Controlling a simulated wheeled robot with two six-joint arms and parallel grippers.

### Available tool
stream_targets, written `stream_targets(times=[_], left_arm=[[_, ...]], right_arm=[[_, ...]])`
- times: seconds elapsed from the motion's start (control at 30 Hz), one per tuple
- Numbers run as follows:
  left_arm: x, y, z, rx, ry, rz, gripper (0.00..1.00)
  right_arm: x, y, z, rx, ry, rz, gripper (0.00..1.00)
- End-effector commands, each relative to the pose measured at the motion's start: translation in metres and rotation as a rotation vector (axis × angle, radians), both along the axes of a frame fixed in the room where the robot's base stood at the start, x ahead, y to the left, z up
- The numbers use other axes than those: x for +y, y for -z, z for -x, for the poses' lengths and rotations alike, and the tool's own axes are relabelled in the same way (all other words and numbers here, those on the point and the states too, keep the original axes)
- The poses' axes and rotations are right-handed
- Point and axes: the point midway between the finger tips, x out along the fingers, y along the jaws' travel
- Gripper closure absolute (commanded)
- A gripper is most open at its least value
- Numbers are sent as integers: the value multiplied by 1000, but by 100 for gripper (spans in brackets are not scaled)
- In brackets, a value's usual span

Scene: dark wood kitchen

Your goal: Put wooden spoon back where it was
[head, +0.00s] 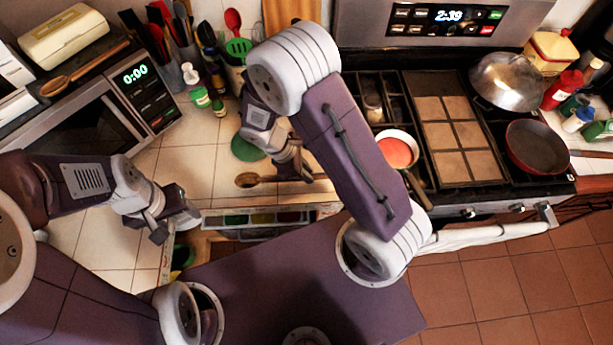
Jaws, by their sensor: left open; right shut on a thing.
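A wooden spoon (246,180) lies roughly level above the front edge of the tiled counter, its bowl to the left and its handle to the right. My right gripper (291,170) is shut on its handle; the arm partly hides the grip. My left gripper (173,226) is open and empty at the left, near the counter's front edge and beside an open drawer (212,222). Another wooden spoon (85,69) lies on top of the microwave at the upper left.
The open drawer holds colored items. A green round thing (247,148) and a utensil holder (236,72) are behind the held spoon. The stove (408,110) at right bears a red-orange pot (397,150) and a pan (537,147). Counter tiles (185,160) at left are clear.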

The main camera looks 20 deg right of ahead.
Motion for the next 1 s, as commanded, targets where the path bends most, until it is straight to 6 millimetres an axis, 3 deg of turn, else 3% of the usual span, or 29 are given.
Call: stream_targets(times=[0.1,0.2,0.53,0.57,0.63,1.0], left_arm=[[0,-1,0,0,0,0,37],[0,-2,0,0,0,0,37],[0,2,0,0,0,0,37],[0,2,0,0,0,0,37],[0,1,0,0,0,0,37],[0,-2,0,0,0,0,37]], right_arm=[[-1,22,2,7,-2,3,100],[-1,32,2,5,0,1,100],[-1,37,1,2,0,0,100],[-1,37,1,2,0,0,79],[-1,36,1,2,0,0,60],[1,29,0,0,0,0,60]])
